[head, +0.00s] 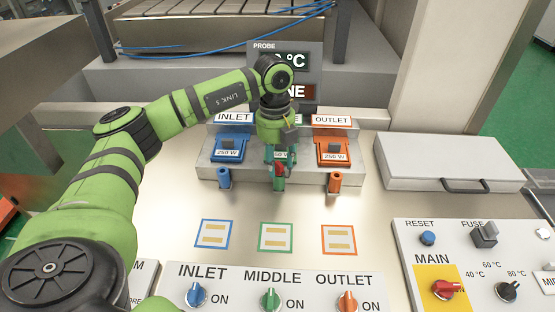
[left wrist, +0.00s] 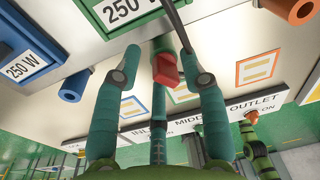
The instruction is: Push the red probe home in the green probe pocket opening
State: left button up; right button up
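The red probe (left wrist: 166,69) shows in the left wrist view between the fingers of my left gripper (left wrist: 163,60). A short green tube, the green probe pocket (left wrist: 161,43), lies right behind it; how deep the probe sits in it I cannot tell. Clear gaps show between the probe and the two side fingertips, so the gripper looks open around it. In the head view my left gripper (head: 279,158) hangs over the middle station. The probe (head: 280,170) shows as a small red patch and the green pocket (head: 279,185) below it. My right gripper is not in view.
Blue pocket (head: 224,179) and orange pocket (head: 334,182) stand on either side. A dark cable (left wrist: 176,20) runs close to the right fingertip. The switch panel (head: 320,285) is in front. A grey lidded box (head: 445,160) stands right. The bench around the three coloured squares is clear.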

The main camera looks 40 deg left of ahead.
pick_arm(q)
notch_tip(320, 180, up, 12)
jog(key=shift+w+a, duration=0.2)
jog(key=shift+a, duration=0.2)
dwell(0.3)
jog(key=o, duration=1.2)
notch_tip(320, 180, up, 9)
jog(key=p, duration=0.8)
jog(key=shift+p, duration=0.4)
